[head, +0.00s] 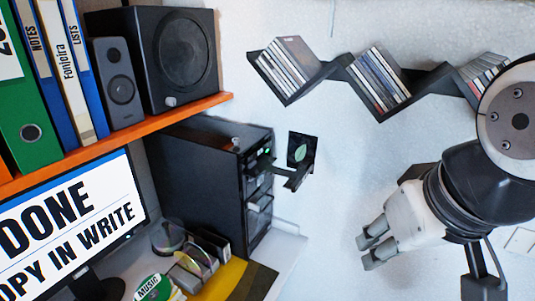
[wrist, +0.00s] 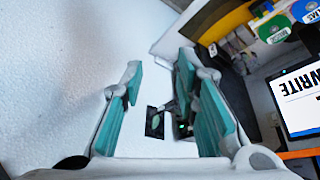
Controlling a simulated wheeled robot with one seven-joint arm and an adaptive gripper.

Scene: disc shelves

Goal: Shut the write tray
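A black disc tower (head: 205,175) stands beneath the orange shelf, its front facing right. A dark tray (head: 293,180) sticks out from the upper part of that front, near small green lights. No label on it is readable. A black square with a pale green disc shape (head: 302,150) shows just above the tray; I cannot tell whether it belongs to the tray or lies behind it. It also shows between my fingers in the wrist view (wrist: 154,122). My gripper (head: 368,250) is to the right of the tray and lower in the picture, apart from it, with fingers spread and empty (wrist: 160,95).
A monitor (head: 70,222) reads "DONE" and "COPY IN WRITE". Discs and cases (head: 192,260) lie on the desk below the tower. Speakers (head: 180,55) and binders stand on the orange shelf (head: 120,140). A zigzag wall shelf (head: 335,70) holds disc cases. White wall fills the space between.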

